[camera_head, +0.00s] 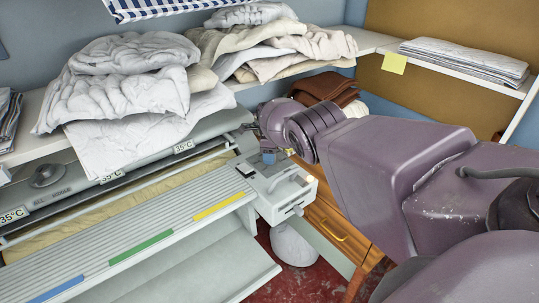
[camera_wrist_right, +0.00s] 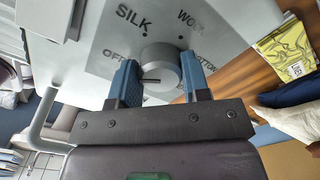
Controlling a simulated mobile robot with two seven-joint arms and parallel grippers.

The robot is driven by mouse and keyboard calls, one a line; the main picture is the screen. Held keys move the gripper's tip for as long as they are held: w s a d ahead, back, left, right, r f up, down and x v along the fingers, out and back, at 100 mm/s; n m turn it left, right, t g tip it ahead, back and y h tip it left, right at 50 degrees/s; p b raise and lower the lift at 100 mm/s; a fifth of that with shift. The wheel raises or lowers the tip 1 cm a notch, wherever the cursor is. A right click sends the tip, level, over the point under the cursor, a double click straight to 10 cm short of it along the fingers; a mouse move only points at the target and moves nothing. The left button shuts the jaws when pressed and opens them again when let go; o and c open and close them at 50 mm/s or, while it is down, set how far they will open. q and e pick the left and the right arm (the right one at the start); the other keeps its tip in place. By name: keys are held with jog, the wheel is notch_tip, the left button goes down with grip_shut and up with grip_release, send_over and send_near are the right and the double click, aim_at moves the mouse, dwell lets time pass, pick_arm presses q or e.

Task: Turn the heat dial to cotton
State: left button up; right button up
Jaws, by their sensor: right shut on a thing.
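The heat dial (camera_wrist_right: 162,62) is a round grey knob on the pale control panel (camera_wrist_right: 95,60) in the right wrist view. SILK, part of WOOL, OFF and part of COTTON are printed around it. A short dark mark on the dial's face points left, roughly to the OFF side. My right gripper (camera_wrist_right: 160,85) has its blue fingers on either side of the dial and is shut on it. In the head view my right gripper (camera_head: 268,158) is at the ironer's right end housing (camera_head: 275,188), and the dial is hidden there. My left gripper is out of view.
The ironer's slatted feed table (camera_head: 150,215) with blue, green and yellow strips fills the lower left. White linens (camera_head: 120,90) lie on the shelf behind. A wooden drawer unit (camera_head: 335,235) stands at the right end. A yellow booklet (camera_wrist_right: 288,52) shows in the wrist view.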

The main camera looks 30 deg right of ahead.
jog(key=shift+d+r, duration=0.15)
jog(key=shift+r, duration=0.05)
jog(key=o, duration=0.9)
jog(key=shift+o, duration=0.2)
jog(key=shift+f, duration=0.1)
